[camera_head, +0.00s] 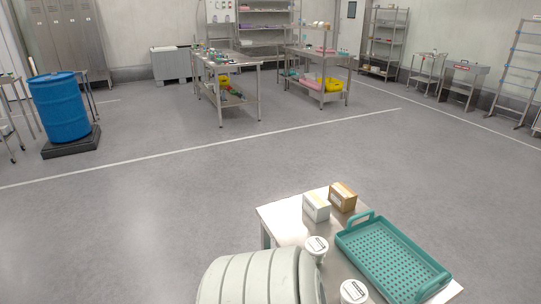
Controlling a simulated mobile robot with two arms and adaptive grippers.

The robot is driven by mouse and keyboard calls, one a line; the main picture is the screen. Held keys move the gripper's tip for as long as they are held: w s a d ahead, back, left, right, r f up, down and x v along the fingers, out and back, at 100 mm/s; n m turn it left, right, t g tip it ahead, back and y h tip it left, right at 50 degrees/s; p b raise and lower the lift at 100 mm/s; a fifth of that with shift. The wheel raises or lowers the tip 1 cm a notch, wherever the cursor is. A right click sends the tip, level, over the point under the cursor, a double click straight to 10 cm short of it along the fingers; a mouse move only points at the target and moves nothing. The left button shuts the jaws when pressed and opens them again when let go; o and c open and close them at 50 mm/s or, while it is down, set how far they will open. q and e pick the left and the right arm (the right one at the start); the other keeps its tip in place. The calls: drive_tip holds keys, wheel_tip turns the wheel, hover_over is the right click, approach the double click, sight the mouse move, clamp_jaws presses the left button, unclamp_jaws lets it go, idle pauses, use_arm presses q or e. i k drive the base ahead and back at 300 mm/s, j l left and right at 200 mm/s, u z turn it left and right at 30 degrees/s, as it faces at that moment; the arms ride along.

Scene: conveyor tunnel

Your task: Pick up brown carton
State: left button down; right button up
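The brown carton (343,197) is a small box with a pale label on its side. It stands at the far edge of a metal table (283,222) in the lower right of the head view. A white carton (316,207) stands just to its left, close beside it. Neither of my grippers shows in this view.
The teal perforated tray (388,258) takes up the table's right side. White lidded tubs (316,246) (353,292) stand to its left. Open floor lies beyond the table. A blue barrel (59,106) and metal workbenches (234,73) stand farther back.

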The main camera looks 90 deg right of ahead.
sight(340, 196)
drive_tip(key=z, duration=3.35)
